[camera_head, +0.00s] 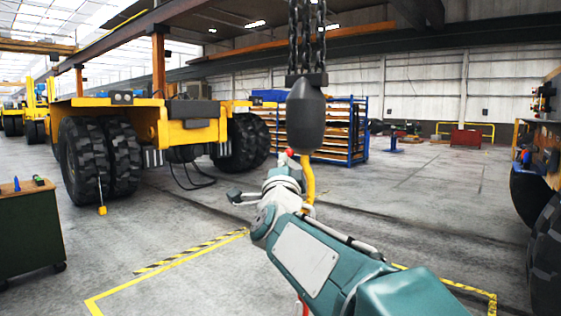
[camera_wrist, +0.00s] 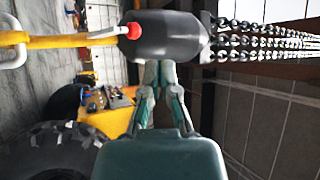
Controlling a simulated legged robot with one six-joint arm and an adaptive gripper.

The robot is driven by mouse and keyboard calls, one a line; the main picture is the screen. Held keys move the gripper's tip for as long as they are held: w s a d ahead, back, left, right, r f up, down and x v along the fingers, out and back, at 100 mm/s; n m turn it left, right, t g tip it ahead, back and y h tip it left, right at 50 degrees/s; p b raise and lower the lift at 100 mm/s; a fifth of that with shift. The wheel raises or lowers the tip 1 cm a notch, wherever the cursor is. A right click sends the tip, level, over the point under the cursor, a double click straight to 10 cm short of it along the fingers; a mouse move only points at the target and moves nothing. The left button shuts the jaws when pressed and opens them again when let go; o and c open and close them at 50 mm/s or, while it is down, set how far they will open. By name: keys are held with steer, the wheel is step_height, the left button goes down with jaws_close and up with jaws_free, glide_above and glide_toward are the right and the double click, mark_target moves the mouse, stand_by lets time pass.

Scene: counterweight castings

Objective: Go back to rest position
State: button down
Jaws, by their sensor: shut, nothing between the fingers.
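My gripper (camera_wrist: 159,68) points at a dark grey, rounded block (camera_wrist: 166,38) in the wrist view. Its fingers are together with nothing between them, and the tips appear at the block's edge; I cannot tell if they touch. In the head view the block (camera_head: 306,114) hangs from chains (camera_head: 307,40) above my arm's end. A yellow hook part (camera_head: 309,182) hangs below it, with a red knob (camera_head: 289,152) near the block's lower end. The red knob also shows in the wrist view (camera_wrist: 133,31). My gripper's fingers cannot be made out in the head view.
A large yellow vehicle (camera_head: 190,130) with big black tyres stands at left. A blue rack (camera_head: 352,128) is behind the block. A green cabinet (camera_head: 28,228) is at lower left, another machine (camera_head: 545,165) at right. Yellow floor lines (camera_head: 165,271) border open concrete.

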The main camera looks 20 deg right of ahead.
steer(key=s+a+f+n+g+y, duration=0.3)
steer(key=s+a+f+n+y, duration=0.2)
steer(key=s+f+n+y, duration=0.5)
steer(key=s+d+f+n+g+h, duration=0.1)
steer(key=s+f+n+g, duration=0.3)
steer(key=s+f, duration=0.7)
steer(key=s+d+f+n+g+h, duration=0.2)
steer(key=s+f+n+g, duration=0.2)
steer(key=s+f+g, duration=0.4)
steer(key=s+f, duration=0.4)
steer(key=shift+d+g, duration=0.25)
steer(key=shift+g, duration=0.15)
